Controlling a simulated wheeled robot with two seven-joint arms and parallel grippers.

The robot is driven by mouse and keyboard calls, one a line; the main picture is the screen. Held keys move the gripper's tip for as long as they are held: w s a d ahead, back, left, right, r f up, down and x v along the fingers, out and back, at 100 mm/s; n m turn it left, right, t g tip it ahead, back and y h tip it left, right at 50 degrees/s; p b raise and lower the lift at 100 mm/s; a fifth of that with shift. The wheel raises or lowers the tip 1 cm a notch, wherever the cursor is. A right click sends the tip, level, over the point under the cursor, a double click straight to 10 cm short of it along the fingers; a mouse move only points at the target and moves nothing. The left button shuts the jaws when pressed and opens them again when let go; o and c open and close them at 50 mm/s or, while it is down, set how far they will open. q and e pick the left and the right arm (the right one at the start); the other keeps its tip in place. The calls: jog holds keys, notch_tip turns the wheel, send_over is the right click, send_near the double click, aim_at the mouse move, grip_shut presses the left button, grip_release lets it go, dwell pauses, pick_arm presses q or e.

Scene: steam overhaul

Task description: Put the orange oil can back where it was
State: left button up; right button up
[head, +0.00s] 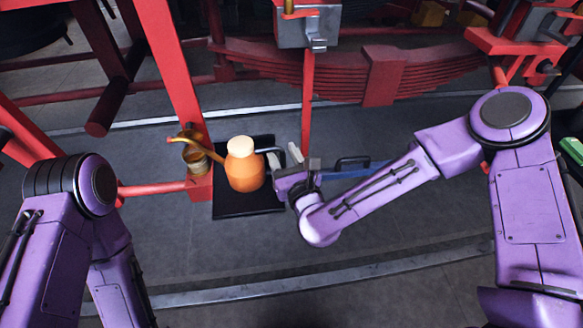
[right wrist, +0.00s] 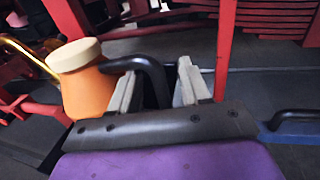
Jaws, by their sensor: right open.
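The orange oil can (head: 245,171) stands upright on a black mat (head: 232,211), with its cream cap on top, a curved spout to the left and a dark handle to the right. In the right wrist view the can (right wrist: 86,92) is at the left, and its black handle (right wrist: 150,66) curves down between the two pale fingers. My right gripper (head: 284,156) is open at the can's handle side; its fingers also show in the right wrist view (right wrist: 157,80). The handle's lower end is hidden behind the gripper. My left arm is at the left, its gripper out of view.
A brass can (head: 194,158) stands by the red post left of the mat. A blue box (head: 372,166) with a black handle lies partly behind my right forearm. Red framework and a leaf spring (head: 340,75) stand behind.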

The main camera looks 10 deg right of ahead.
pick_arm(q)
jog(key=shift+f, duration=0.15)
pick_arm(e)
jog(key=v, duration=1.1)
jog(key=s+d+f+n+g+h, duration=0.1)
jog(key=s+d+f+n+g, duration=0.25)
jog(key=f+n, duration=0.5)
jog(key=s+d+f+n+g+h, duration=0.1)
jog(key=s+d+f+n+g, duration=0.4)
jog(key=f, duration=0.6)
jog(key=s+d+f+n+g+h, duration=0.5)
jog(key=s+d+f+n, duration=0.3)
jog(key=s+d+n, duration=0.4)
jog(key=shift+d+f+n+g, duration=0.4)
jog(key=shift+d+n, duration=0.25)
jog(key=shift+d, duration=0.25)
